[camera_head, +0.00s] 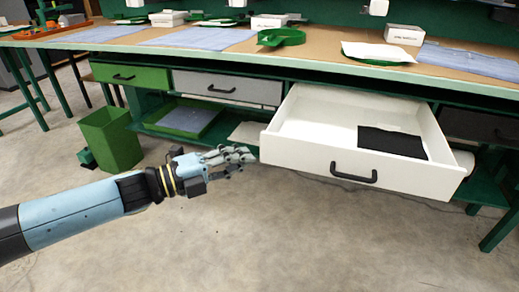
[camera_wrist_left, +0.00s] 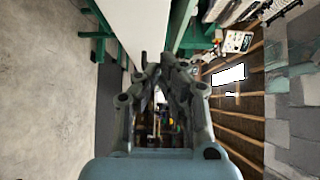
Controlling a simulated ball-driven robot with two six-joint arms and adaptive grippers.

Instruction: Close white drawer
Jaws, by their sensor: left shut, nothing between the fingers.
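The white drawer (camera_head: 300,158) is pulled out from under the workbench in the head view. A black flat item (camera_head: 392,142) lies inside it on the right. Its black handle (camera_head: 353,173) is on the front panel. My left gripper (camera_head: 252,157) is shut and empty, just left of the drawer's left front corner. I cannot tell whether it touches the drawer. In the left wrist view the gripper (camera_wrist_left: 165,62) points ahead, with a white panel (camera_wrist_left: 138,30), likely the drawer, right beyond its fingers. My right gripper is not in view.
The workbench top (camera_head: 225,47) runs above the drawer. A green drawer (camera_head: 131,76) and a grey drawer (camera_head: 228,88) to the left are closed. A green bin (camera_head: 112,138) stands on the floor at left. The concrete floor in front is clear.

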